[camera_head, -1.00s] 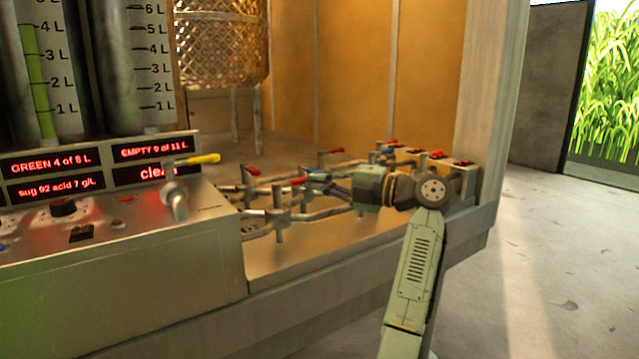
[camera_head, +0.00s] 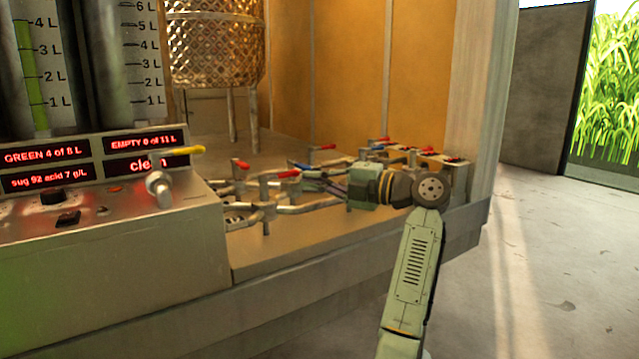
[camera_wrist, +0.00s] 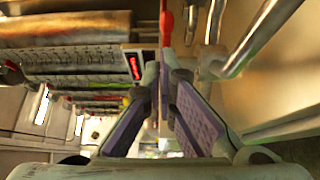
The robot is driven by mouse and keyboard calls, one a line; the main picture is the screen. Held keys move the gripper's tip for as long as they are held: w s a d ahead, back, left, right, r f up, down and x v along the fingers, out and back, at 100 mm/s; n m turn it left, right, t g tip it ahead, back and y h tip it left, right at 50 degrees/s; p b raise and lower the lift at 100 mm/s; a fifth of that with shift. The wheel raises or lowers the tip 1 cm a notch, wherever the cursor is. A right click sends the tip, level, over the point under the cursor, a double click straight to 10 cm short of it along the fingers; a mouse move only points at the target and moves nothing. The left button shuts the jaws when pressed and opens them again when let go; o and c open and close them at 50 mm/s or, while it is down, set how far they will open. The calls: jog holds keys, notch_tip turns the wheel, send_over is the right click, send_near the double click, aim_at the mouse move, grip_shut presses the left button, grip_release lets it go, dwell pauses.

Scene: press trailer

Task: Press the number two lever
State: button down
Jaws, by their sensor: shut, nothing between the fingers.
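Several red-handled levers stand on the pipework, among them one at the left (camera_head: 240,165) and one nearer my arm (camera_head: 288,173). A blue-handled one (camera_head: 300,165) lies behind them. I cannot read any lever numbers, so I cannot tell which is number two. A yellow-handled lever (camera_head: 188,152) is on the console. My gripper (camera_wrist: 163,85) is shut and empty in the wrist view, with a red handle (camera_wrist: 166,22) just beyond its fingertips; contact cannot be told. In the head view its fingers are small and partly hidden beside the pipes, right of the nearer red handle.
The metal console (camera_head: 110,235) with red displays (camera_head: 45,155) is at the left. A dimpled metal tank (camera_head: 213,45) stands behind the pipes (camera_head: 310,207). More red switches (camera_head: 428,150) lie behind my wrist. The floor (camera_head: 560,270) at the right is clear.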

jog(key=w+d+p, duration=0.1)
jog(key=w+d, duration=0.1)
jog(key=d, duration=0.7)
jog(key=shift+w+d, duration=0.2)
jog(key=shift+d, duration=0.2)
